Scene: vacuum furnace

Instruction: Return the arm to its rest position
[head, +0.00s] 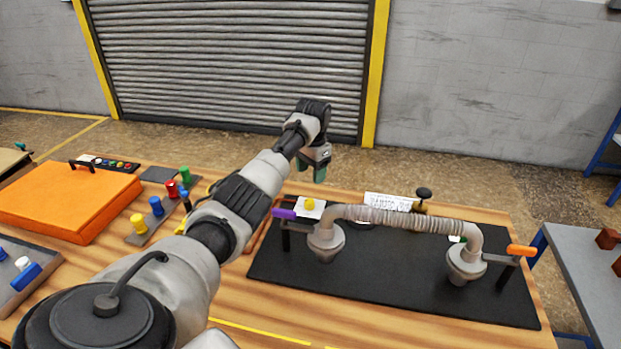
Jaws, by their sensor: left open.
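My left arm reaches in from the lower left across the wooden table. My left gripper (311,174) is at its end, above the far side of the table, just left of the hose assembly. It points down, its green-tipped fingers are open, and I see nothing between them. The grey corrugated hose (405,220) arches between two flanged ends on a black mat (385,273). My right gripper is not in view.
An orange case (68,196) lies at the left, beside colored knobs (156,206). A purple-handled lever (284,213) and an orange-handled lever (521,250) flank the hose. A black knob (424,194) stands behind it. A grey side table (590,280) is at the right.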

